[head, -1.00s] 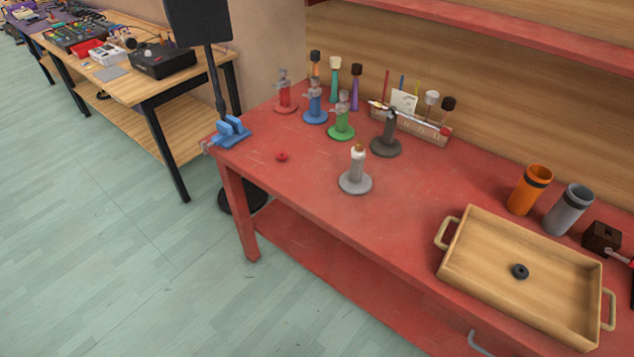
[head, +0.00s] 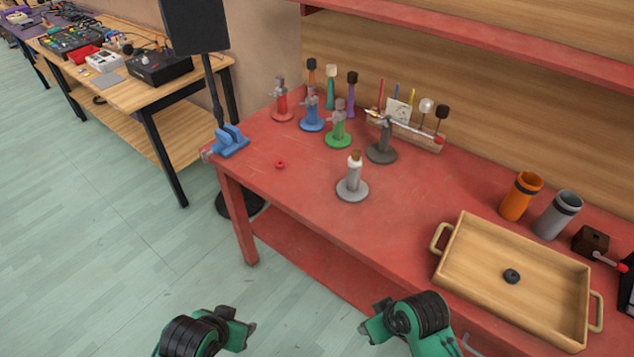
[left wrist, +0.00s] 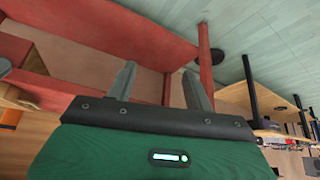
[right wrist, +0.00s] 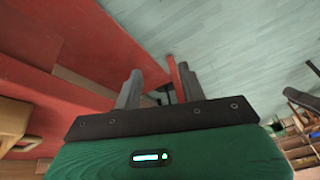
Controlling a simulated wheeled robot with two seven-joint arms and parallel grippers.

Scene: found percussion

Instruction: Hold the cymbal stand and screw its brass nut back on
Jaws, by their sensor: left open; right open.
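A stand (head: 352,189) with a round grey base and a pale upright post is on the red bench, near its front edge in the head view. A small brass-brown piece (head: 355,157) sits at the top of the post. I cannot tell whether it is the nut or how it is seated. My left gripper (head: 249,329) is open and empty, low in front of the bench. My right gripper (head: 366,329) is open and empty, also low in front of the bench. Both are well apart from the stand. The wrist views show bench legs and floor between the fingers, no stand.
A wooden tray (head: 447,267) holding a dark ring (head: 511,276) is at the right. A red ring (head: 280,164) lies left of the stand. A blue vise (head: 229,141) is at the corner. Coloured stands, a dark grey stand (head: 381,153) and cups (head: 521,195) stand behind.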

